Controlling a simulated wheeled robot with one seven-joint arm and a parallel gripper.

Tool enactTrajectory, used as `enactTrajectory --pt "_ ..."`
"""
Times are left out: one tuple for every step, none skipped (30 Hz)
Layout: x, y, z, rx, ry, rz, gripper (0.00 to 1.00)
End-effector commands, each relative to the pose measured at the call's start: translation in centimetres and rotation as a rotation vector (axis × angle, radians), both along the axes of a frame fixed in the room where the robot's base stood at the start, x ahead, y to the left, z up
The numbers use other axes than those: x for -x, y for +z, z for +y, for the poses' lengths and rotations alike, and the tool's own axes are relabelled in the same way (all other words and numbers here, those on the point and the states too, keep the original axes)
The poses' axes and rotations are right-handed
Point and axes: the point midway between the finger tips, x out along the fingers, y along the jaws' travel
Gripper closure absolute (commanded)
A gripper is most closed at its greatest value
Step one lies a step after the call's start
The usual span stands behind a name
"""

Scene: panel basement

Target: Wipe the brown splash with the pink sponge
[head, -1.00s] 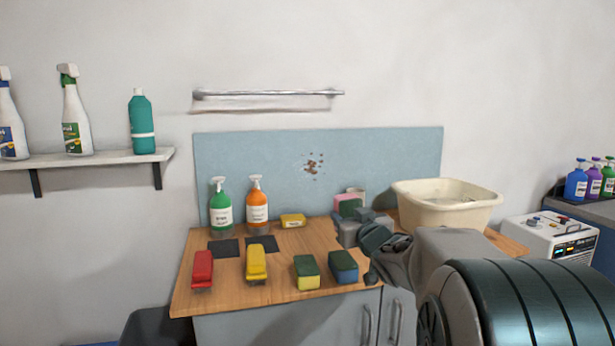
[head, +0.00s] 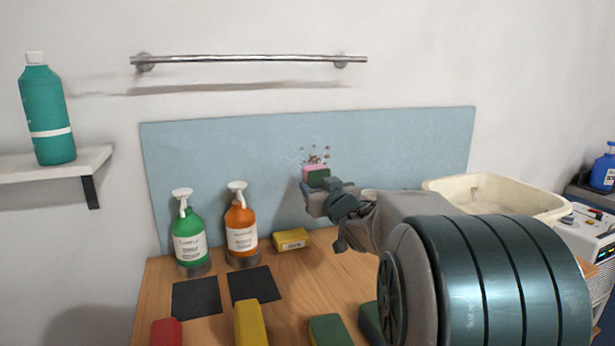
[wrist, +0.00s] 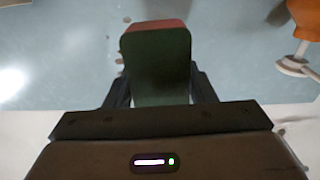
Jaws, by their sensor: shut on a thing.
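The brown splash (head: 316,156) is a cluster of brown spots on the upper middle of the blue wall panel (head: 220,150). My gripper (head: 313,187) is shut on the pink sponge (head: 314,168), which has a pink face and a dark green back. The sponge is at the lower edge of the splash in the head view; I cannot tell whether it touches the panel. In the wrist view the sponge (wrist: 157,65) sits between my fingers, green side toward the camera, with a few brown spots showing beside it.
A green bottle (head: 188,236), an orange bottle (head: 241,228) and a yellow sponge (head: 291,240) stand along the panel's foot. A cream basin (head: 500,197) is at the right. A metal rail (head: 250,60) runs above the panel. Dark mats and several other items lie in front.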

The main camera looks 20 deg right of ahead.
Motion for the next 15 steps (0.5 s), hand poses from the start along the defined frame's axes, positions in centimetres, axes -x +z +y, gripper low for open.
enactTrajectory --pt "0.0 0.0 0.0 0.000 0.000 0.000 0.68" --pt "0.0 0.0 0.0 0.000 0.000 0.000 0.68" --pt "-0.1 0.0 0.0 0.000 -0.001 0.000 0.68" --pt "-0.1 0.0 -0.1 0.000 -0.001 0.000 0.68" --pt "-0.3 0.0 -0.1 0.000 -0.002 0.000 0.68" --pt "-0.4 0.0 -0.2 0.000 -0.003 -0.001 0.68" --pt "-0.6 0.0 -0.3 0.000 -0.004 0.000 0.68" --pt "-0.9 0.0 -0.3 0.000 -0.005 0.000 0.68" --pt "-1.2 -0.1 -0.4 0.000 -0.006 0.001 0.68" --pt "-1.5 -0.1 -0.5 0.000 -0.007 0.001 0.68" --pt "-1.8 -0.1 -0.5 0.000 -0.008 0.000 0.68" --pt "-2.3 -0.1 -0.6 0.000 -0.008 0.000 0.68" --pt "-2.6 -0.1 -0.6 -0.001 -0.008 0.000 0.68" --pt "-2.9 -0.1 -0.6 -0.001 -0.008 0.000 0.68" --pt "-3.4 -0.1 -0.5 -0.001 -0.008 0.001 0.68"
